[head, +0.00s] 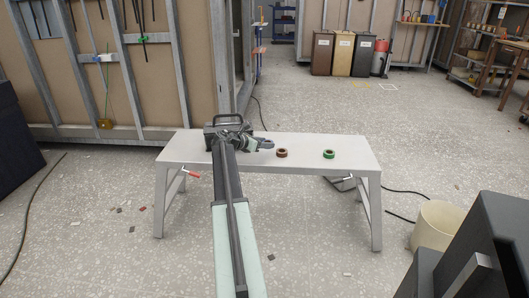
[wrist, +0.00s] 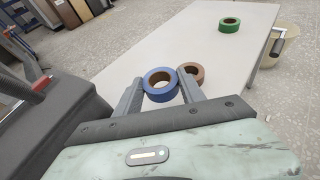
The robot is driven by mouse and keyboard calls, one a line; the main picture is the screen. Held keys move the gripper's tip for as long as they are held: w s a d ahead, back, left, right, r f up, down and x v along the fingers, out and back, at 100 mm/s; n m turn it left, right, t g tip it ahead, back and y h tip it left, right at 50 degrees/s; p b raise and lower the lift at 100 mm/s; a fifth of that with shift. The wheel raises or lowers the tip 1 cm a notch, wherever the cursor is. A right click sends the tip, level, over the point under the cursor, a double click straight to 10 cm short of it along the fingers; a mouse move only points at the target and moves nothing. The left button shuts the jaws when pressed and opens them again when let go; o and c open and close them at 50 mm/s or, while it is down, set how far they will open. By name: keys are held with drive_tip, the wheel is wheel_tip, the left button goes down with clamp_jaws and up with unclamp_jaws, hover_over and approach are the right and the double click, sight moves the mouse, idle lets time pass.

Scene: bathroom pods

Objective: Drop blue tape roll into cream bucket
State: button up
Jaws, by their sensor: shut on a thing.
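The blue tape roll (wrist: 163,95) lies between the two fingers of my gripper (wrist: 158,92), which is shut on it. My gripper (head: 265,144) is low over the white bench in the head view, where the blue roll cannot be made out. A brown tape roll (wrist: 194,71) is close behind the right finger in the wrist view and just right of my gripper in the head view (head: 282,153). The cream bucket (head: 436,227) stands on the floor right of the bench. Part of it shows past the bench edge in the wrist view (wrist: 291,46).
A green tape roll (head: 329,154) sits farther right on the white bench (head: 350,150). A dark case with a handle (head: 225,121) is at the bench's left back. Black cables lie on the floor near the bucket. A dark block (head: 490,240) is at the lower right.

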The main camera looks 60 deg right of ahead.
sight(265, 154)
wheel_tip(265, 154, down, 4)
drive_tip(key=b, duration=0.4)
drive_tip(key=shift+r, duration=0.25)
drive_tip(key=shift+f, duration=0.15)
drive_tip(key=o, duration=1.3)
drive_tip(key=shift+r+p, duration=0.3)
drive_tip(key=shift+p, duration=0.1)
drive_tip(key=p+v, duration=0.4)
drive_tip(key=v, duration=0.7)
drive_tip(key=shift+a, duration=0.35)
drive_tip(key=shift+w+a, duration=0.15)
